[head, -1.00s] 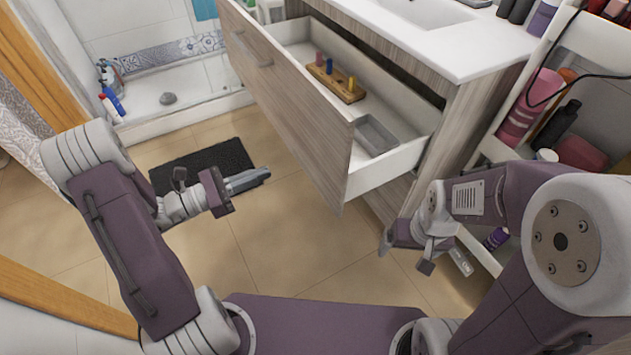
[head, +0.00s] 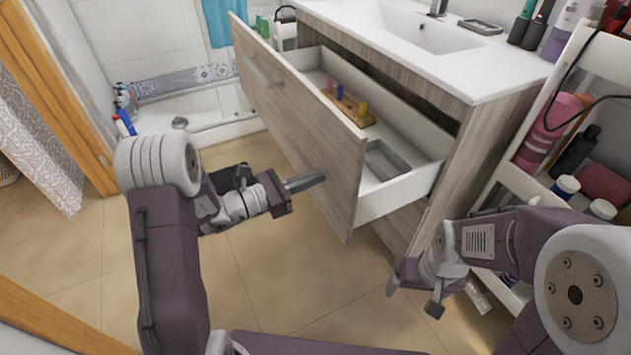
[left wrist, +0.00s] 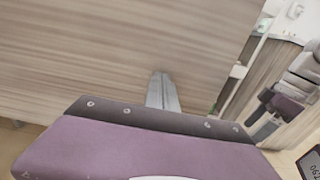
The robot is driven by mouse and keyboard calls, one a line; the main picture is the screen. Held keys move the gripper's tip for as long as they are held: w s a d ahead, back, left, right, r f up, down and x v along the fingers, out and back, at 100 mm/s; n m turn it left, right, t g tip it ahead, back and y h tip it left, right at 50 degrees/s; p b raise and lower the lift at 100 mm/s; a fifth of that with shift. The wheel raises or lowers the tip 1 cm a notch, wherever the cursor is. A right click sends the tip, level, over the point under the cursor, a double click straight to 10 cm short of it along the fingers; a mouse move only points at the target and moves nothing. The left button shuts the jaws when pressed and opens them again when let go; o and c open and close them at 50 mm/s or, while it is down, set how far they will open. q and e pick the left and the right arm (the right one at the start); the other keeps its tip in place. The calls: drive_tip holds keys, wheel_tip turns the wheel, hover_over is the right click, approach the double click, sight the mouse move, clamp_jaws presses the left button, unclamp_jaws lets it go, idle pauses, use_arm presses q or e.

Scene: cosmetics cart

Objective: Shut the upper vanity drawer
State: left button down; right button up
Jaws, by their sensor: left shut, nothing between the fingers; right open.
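The upper vanity drawer (head: 392,198) stands pulled out of the wood-grain vanity (head: 452,150). Its wood-grain front panel (head: 300,130) faces left and carries a metal bar handle (head: 262,72). My left gripper (head: 318,178) is shut and empty, with its fingertips pointing at the lower near part of the front panel. In the left wrist view the shut fingers (left wrist: 162,92) lie in front of the panel, which fills most of that view; I cannot tell whether they touch it.
Inside the drawer are a wooden block with coloured pegs (head: 348,106) and a grey tray (head: 388,160). A white cart (head: 522,165) with bottles stands at the right. A sink (head: 425,28) tops the vanity. Tiled floor (head: 270,255) lies clear in front.

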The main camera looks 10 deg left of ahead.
use_arm(q)
drive_tip(key=shift+w+d, duration=0.2)
drive_tip(key=shift+d, duration=0.1)
use_arm(e)
drive_tip(key=shift+f, duration=0.1)
